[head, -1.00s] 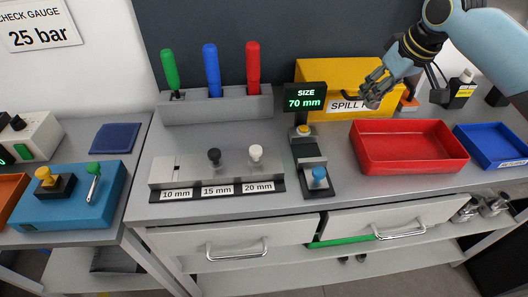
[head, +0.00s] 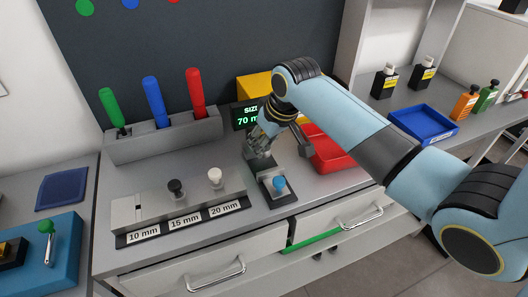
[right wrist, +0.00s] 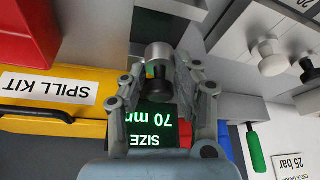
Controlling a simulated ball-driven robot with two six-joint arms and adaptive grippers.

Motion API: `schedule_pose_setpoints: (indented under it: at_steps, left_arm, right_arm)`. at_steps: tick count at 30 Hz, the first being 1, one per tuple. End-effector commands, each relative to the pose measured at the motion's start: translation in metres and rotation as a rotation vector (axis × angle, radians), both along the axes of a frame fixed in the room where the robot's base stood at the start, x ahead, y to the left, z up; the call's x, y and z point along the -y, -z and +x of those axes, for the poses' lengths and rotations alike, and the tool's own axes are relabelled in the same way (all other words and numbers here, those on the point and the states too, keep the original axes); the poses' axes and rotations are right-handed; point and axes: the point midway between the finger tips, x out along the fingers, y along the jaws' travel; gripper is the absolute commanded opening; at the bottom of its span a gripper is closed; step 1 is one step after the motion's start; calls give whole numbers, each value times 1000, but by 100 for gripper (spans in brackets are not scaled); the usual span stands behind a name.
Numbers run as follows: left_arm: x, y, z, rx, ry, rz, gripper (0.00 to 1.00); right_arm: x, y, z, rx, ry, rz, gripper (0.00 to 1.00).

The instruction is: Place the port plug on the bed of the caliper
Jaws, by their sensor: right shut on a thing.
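My right gripper (head: 258,150) is over the caliper, just in front of its display. In the right wrist view the gripper (right wrist: 161,62) is shut on the port plug (right wrist: 158,54), a grey metal cylinder with a black knob. In the head view the fingers mostly hide the plug, so I cannot tell whether it touches the bed. The caliper (head: 266,183) has a dark base and a blue knob at its front end. Its display (head: 246,117), partly covered by the arm, reads 70 mm. My left gripper is not in view.
A grey gauge block (head: 150,208) with black and white knobs stands left of the caliper. Behind it is a rack (head: 165,142) with green, blue and red handles. A red bin (head: 335,158) lies right, partly behind my arm. The yellow spill kit (head: 253,87) is behind.

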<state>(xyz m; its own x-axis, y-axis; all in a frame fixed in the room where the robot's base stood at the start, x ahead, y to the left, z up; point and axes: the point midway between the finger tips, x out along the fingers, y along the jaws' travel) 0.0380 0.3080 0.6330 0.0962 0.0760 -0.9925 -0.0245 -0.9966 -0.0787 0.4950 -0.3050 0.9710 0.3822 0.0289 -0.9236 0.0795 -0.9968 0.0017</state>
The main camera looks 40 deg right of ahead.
Motion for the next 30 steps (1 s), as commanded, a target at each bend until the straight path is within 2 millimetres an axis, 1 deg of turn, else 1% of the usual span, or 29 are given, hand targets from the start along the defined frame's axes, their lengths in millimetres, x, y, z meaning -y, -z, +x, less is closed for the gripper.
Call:
schedule_pose_setpoints:
  at_steps: [2,6,9,20,21,26,30]
  left_arm:
    - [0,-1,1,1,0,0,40]
    - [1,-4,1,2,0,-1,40]
    - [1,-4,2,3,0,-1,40]
    - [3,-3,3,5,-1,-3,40]
    - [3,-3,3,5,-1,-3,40]
    - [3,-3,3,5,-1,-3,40]
    - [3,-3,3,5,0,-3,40]
  right_arm:
    - [-2,7,0,-3,1,1,0]
    - [-2,29,0,-3,-1,2,0]
    - [-1,39,0,-2,0,1,0]
    - [-1,43,0,0,0,1,0]
    - [-1,44,0,0,0,1,33]
    - [-1,43,0,0,0,1,54]
    - [-1,43,0,0,0,1,54]
